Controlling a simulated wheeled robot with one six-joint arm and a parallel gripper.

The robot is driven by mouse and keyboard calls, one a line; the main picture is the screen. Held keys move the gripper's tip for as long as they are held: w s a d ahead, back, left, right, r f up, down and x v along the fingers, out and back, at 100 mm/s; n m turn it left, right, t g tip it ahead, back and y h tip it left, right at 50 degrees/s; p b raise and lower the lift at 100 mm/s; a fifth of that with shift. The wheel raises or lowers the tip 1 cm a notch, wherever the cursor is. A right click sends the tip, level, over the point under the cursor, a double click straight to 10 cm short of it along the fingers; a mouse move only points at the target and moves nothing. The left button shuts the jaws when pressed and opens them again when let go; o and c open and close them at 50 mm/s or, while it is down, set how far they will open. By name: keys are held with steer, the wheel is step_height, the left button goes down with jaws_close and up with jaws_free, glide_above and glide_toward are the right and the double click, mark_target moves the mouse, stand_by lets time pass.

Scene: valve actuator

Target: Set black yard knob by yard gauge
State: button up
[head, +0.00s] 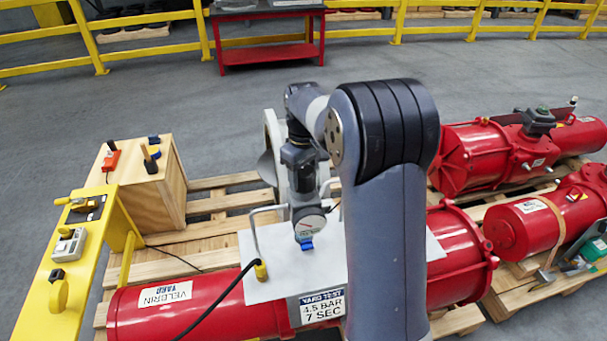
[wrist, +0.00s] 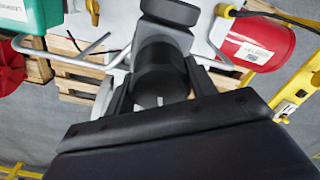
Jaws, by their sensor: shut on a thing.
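The yard gauge (head: 311,229) is a round white dial on the front of a grey regulator (head: 303,190), with a blue fitting (head: 306,245) below it. The regulator stands upright above a pale plate (head: 262,262). A sign (head: 322,305) below reads "YARD TEST 4.5 BAR 7 SEC". The dial's needle is too small to read. The black yard knob (wrist: 160,72) is a dark cylinder in the wrist view. My gripper (wrist: 160,98) is shut on it, one finger on each side. In the head view my gripper (head: 299,155) comes down from above and hides most of the knob.
Bent metal handles (head: 256,235) flank the regulator. A red cylinder (head: 185,310) labelled "VELBRIN YARD" lies below the plate, with a black hose across it. A yellow control stand (head: 70,262) and wooden box (head: 150,190) stand left. More red actuators (head: 530,225) lie right.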

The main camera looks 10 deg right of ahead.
steer(key=shift+c, duration=1.2)
steer(key=m+p, duration=0.1)
steer(key=m, duration=0.3)
steer(key=shift+r+p, duration=0.1)
steer(key=shift+p, duration=0.25)
steer(key=m, duration=0.4)
steer(key=shift+p, duration=0.35)
steer(key=shift+m+p, duration=0.3)
steer(key=shift+m, duration=1.6)
